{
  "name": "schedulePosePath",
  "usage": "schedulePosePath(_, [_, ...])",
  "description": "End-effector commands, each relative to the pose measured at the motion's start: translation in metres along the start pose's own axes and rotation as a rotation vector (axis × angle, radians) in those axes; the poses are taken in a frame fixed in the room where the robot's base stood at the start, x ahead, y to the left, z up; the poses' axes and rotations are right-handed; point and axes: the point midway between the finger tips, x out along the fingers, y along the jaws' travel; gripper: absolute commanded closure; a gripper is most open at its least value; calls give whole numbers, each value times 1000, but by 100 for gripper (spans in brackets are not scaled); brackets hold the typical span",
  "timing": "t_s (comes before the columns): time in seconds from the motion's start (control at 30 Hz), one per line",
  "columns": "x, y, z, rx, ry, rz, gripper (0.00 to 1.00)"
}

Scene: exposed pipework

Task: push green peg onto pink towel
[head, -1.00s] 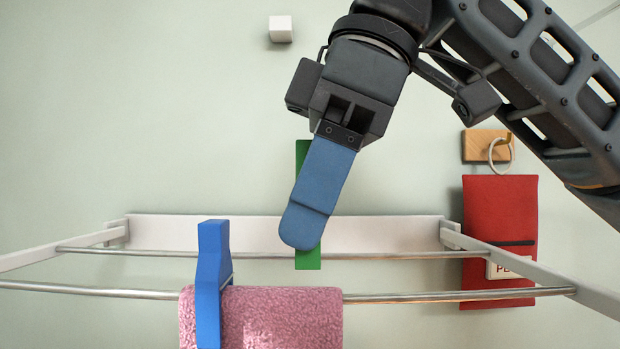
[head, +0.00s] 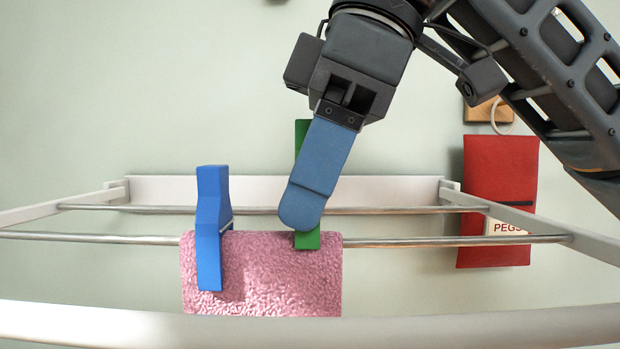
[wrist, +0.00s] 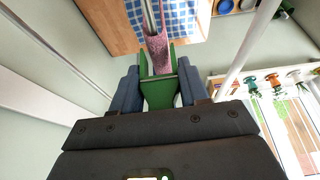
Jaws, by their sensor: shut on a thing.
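The pink towel (head: 265,285) hangs over the front metal rod of the rack. A blue peg (head: 209,225) is clipped on the towel's left part. My gripper (head: 302,212) is shut on the green peg (head: 307,241), just above the towel's right part. The peg's lower end overlaps the towel's top edge in the head view. In the wrist view the green peg (wrist: 158,93) sits between my fingers (wrist: 158,88), its two prongs spread on either side of the towel's top (wrist: 157,52). How deep the towel sits between them is hard to tell.
The rack's back rod (head: 400,210) runs behind the towel, and its white front bar (head: 400,329) crosses below. A red pouch labelled PEGS (head: 497,190) hangs on the wall at right. The front rod right of the towel is bare.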

Motion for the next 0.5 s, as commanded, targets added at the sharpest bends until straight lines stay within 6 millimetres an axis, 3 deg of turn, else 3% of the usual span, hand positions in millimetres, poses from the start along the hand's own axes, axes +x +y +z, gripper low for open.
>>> schedulePosePath(0.5, [8,0,3,0,0,0,84])
